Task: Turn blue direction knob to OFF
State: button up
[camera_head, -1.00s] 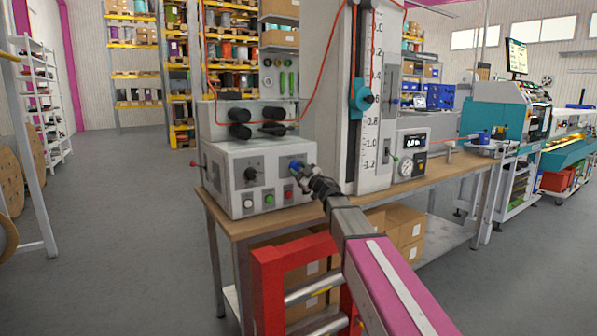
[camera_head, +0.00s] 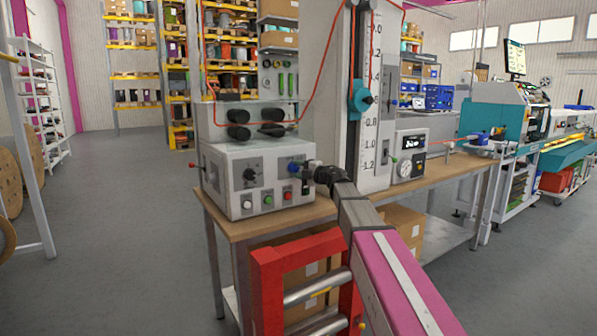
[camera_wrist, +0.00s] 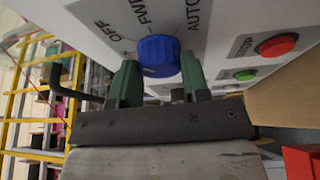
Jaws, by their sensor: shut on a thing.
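The blue direction knob (camera_wrist: 158,56) sits on the pale front panel of the control box, with the printed labels OFF, FWD and AUTO around it in the wrist view. It also shows as a small blue spot in the head view (camera_head: 293,168). My gripper (camera_wrist: 158,77) has its green fingers on either side of the knob and is shut on it. In the head view my gripper (camera_head: 309,173) reaches the box's right front from the right. I cannot clearly tell which label the knob points to.
A red button (camera_wrist: 278,44) and a green button (camera_wrist: 245,75) are beside the knob. A black selector (camera_head: 250,174) is farther left on the box. The box stands on a wooden bench (camera_head: 310,212). A red frame (camera_head: 268,290) stands in front of it.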

jog(key=shift+n+g+h, duration=0.3)
jog(key=shift+n, duration=0.7)
jog(key=o, duration=0.9)
jog(key=shift+s+d, duration=0.1)
jog(key=v, duration=1)
jog(key=shift+s+d, duration=0.2)
jog(key=shift+d, duration=0.05)
